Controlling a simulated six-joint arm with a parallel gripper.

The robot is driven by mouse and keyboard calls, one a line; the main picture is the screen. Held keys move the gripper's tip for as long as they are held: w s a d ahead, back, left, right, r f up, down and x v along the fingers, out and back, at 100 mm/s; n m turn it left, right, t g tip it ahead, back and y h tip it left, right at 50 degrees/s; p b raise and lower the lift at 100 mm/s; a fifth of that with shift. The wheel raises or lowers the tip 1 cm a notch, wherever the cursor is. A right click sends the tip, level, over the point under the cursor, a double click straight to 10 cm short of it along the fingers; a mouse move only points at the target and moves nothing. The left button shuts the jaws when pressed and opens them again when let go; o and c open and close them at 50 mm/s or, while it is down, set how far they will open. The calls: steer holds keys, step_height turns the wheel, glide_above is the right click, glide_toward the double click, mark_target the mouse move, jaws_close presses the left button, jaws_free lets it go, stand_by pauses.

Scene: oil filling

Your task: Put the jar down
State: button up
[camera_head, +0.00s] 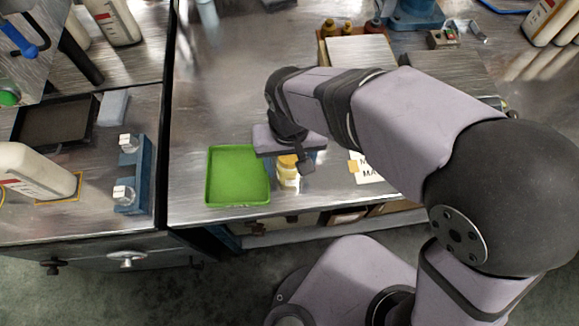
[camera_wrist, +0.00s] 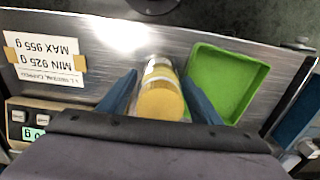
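The jar (camera_wrist: 160,92), clear with yellow-gold contents or top, is between the two blue fingers of my gripper (camera_wrist: 160,78) in the wrist view. Narrow gaps show between the jar and each finger, so the gripper looks open around it. In the head view the jar (camera_head: 288,172) is below my gripper (camera_head: 291,160), just right of the green tray (camera_head: 238,203), near the bench's front edge. My wrist hides part of it there. The jar appears upright over the metal bench; its base contact is hard to see.
A white card with MIN and MAX weights (camera_wrist: 45,60) lies on the bench, also seen in the head view (camera_head: 367,168). A scale display (camera_wrist: 35,133) is in the wrist view's lower left. A blue rack (camera_head: 134,185) and white bottle (camera_head: 35,172) stand on the left bench.

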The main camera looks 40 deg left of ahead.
steer(key=c, duration=1)
step_height(320, 180, up, 10)
steer(key=shift+f, duration=0.1)
steer(key=shift+s+a+r, duration=0.15)
steer(key=shift+s+r, duration=0.05)
steer(key=shift+r, duration=0.35)
steer(key=s+r+n+p, duration=0.25)
steer(key=s+p, duration=0.35)
steer(key=p, duration=0.4)
steer(key=shift+s+a+f+m, duration=0.1)
steer(key=shift+a+f+m, duration=0.45)
steer(key=shift+a, duration=0.45)
steer(key=shift+s+a+f+m, duration=0.1)
steer(key=shift+a+f+m, duration=0.25)
steer(key=shift+a+m, duration=0.5)
steer(key=shift+s+a+f+m, duration=0.1)
steer(key=shift+a+f+m, duration=0.35)
steer(key=shift+a, duration=0.65)
